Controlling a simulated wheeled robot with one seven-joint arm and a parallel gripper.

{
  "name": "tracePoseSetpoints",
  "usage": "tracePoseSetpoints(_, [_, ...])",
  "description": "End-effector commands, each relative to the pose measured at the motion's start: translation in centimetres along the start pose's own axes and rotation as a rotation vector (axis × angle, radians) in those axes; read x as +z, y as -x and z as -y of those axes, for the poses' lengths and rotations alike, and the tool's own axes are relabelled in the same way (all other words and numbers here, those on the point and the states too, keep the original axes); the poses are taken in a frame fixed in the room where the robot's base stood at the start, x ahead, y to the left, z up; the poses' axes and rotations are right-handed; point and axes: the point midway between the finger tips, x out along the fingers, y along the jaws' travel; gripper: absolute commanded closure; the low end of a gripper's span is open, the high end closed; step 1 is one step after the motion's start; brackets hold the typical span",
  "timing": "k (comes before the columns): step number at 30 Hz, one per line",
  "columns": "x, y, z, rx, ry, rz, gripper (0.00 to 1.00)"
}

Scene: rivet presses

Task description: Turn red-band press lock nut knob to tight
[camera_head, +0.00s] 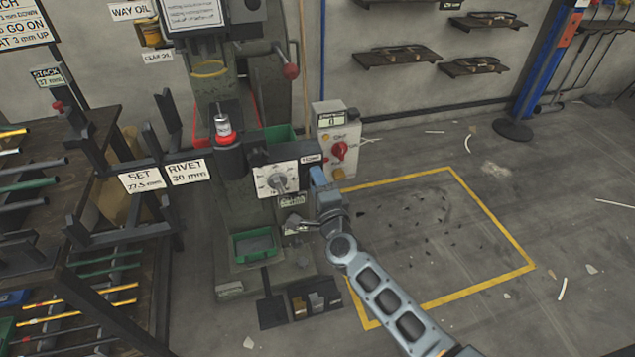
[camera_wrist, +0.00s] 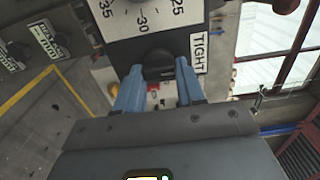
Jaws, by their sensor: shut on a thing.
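The lock nut knob (camera_wrist: 158,62) is black and sits under a white dial plate with numbers, beside a label reading TIGHT (camera_wrist: 199,52). My gripper (camera_wrist: 158,80) has its two blue fingers on either side of the knob, shut on it. In the head view my gripper (camera_head: 317,176) reaches the right side of the press, next to the white dial plate (camera_head: 276,179); the knob itself is hidden there. The press (camera_head: 225,150) carries a red-banded cylinder (camera_head: 223,125) above a dark post. The knob's turn angle is hard to read.
A control box (camera_head: 337,138) with a red switch stands right of the press. A green tray (camera_head: 254,245) sits low on the press. A rod rack (camera_head: 60,230) fills the left. A yellow-outlined floor area (camera_head: 440,235) at right is mostly open, with small debris.

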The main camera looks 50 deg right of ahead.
Motion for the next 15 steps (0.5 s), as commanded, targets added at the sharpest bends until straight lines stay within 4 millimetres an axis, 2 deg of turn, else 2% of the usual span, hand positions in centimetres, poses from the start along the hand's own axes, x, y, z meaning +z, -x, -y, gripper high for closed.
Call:
tracePoseSetpoints(3, [-0.07,0.04,-0.09,0.002,-0.002,-0.001,0.92])
tracePoseSetpoints(4, [-0.08,0.04,-0.09,0.002,-0.002,-0.001,0.6])
tracePoseSetpoints(11, [-0.04,0.02,-0.06,0.001,-0.001,-0.001,0.38])
tracePoseSetpoints(15, [-0.03,0.02,-0.04,0.001,0.0,0.0,0.36])
